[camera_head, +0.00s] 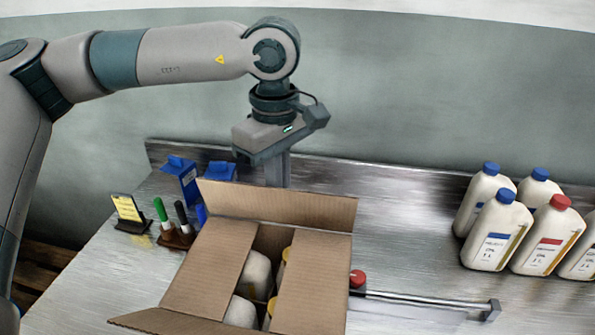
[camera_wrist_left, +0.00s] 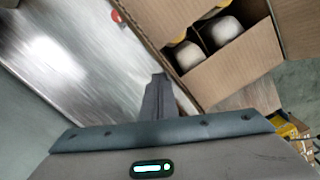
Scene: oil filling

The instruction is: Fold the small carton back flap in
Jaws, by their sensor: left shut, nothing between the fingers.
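The small brown carton (camera_head: 254,240) stands open on the metal table. Its back flap (camera_head: 277,205) stands up and leans at the far edge. The left flap (camera_head: 210,265) and right flap (camera_head: 315,285) leave a gap where bottles (camera_head: 257,275) show inside. Part of the front flap (camera_head: 165,320) shows at the picture's bottom. My left gripper (camera_head: 277,170) points down just behind the back flap, which hides its fingertips in the head view. In the left wrist view its fingers (camera_wrist_left: 158,95) are together and empty, beside the carton's cardboard (camera_wrist_left: 230,65); I cannot tell whether they touch it.
Several white bottles (camera_head: 497,235) with blue and red caps stand at the right. A metal rod tool (camera_head: 430,299) and a red cap (camera_head: 357,279) lie right of the carton. Markers (camera_head: 160,210), a yellow card (camera_head: 127,208) and blue items (camera_head: 180,175) stand to its left.

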